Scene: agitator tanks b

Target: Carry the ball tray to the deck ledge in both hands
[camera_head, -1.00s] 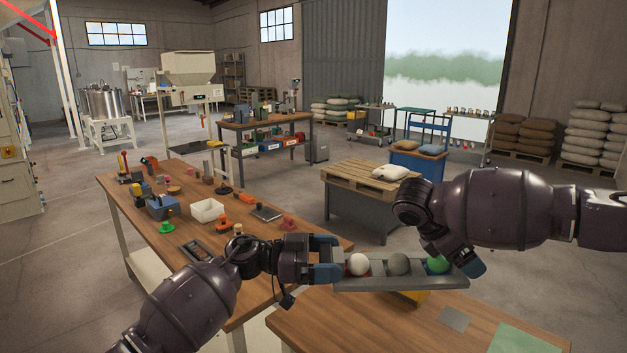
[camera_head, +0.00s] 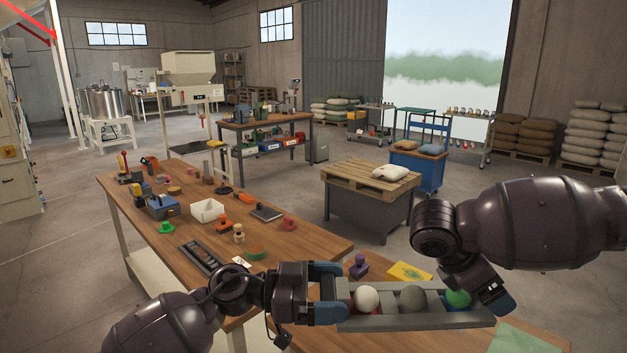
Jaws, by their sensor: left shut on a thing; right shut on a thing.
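The ball tray (camera_head: 421,322) is a long grey tray at the lower right of the head view. It holds a white ball (camera_head: 367,298), a grey ball (camera_head: 412,298) and a green ball (camera_head: 457,298) in a row, with bits of red and blue showing under the outer balls. My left gripper (camera_head: 332,293) is shut on the tray's left end. My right gripper (camera_head: 494,299) is shut on its right end. The tray looks about level, over the near wooden table. I cannot make out which surface is the deck ledge.
A long wooden workbench (camera_head: 188,237) on the left bears a white bin (camera_head: 207,210), a blue box and small parts. A purple knob (camera_head: 358,266) and a yellow box (camera_head: 410,272) lie just behind the tray. A green mat (camera_head: 517,338) is at the front right. A pallet (camera_head: 362,179) stands behind.

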